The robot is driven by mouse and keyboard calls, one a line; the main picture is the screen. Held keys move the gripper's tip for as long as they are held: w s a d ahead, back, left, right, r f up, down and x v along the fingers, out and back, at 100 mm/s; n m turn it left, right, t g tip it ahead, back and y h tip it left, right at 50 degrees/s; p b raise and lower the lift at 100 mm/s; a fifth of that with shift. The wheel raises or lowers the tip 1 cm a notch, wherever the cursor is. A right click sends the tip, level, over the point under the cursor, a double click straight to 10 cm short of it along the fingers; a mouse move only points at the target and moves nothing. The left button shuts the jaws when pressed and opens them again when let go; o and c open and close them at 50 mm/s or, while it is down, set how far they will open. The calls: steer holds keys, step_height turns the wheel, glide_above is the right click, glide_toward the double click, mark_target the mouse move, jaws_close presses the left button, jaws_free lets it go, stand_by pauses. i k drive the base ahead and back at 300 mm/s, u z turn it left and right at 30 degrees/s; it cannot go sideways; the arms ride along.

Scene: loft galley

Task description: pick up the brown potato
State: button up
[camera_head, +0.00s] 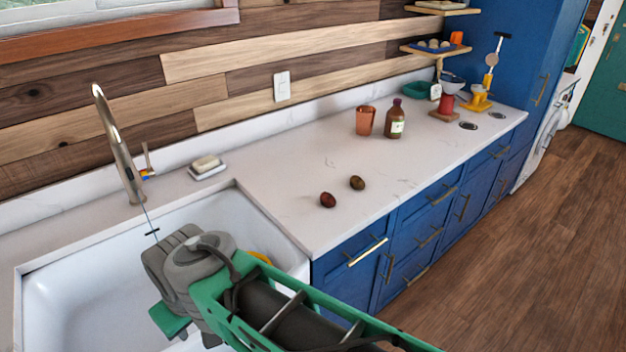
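A small dark brown, roundish lump that looks like the brown potato (357,183) lies on the white counter, back from its front edge. A similar reddish lump (328,200) lies just left of it and nearer the front; the two are apart. My gripper (170,319) is over the white sink, to the left of and nearer than both lumps. Only a green part shows at its end below the grey wrist. The fingertips are not clearly seen, so I cannot tell whether it is open. Neither lump is touched by my arm.
A copper-coloured cup (365,121) and a brown bottle (395,120) stand behind the lumps. The tall faucet (117,145) and a soap dish (207,170) stand behind the sink (75,285). Something yellow (260,257) shows partly behind my arm. The counter around the lumps is clear.

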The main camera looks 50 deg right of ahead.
mark_target(356, 183)
steer(key=u, duration=2.2)
steer(key=k, duration=2.2)
steer(key=z, duration=1.45)
steer(key=i, duration=0.5)
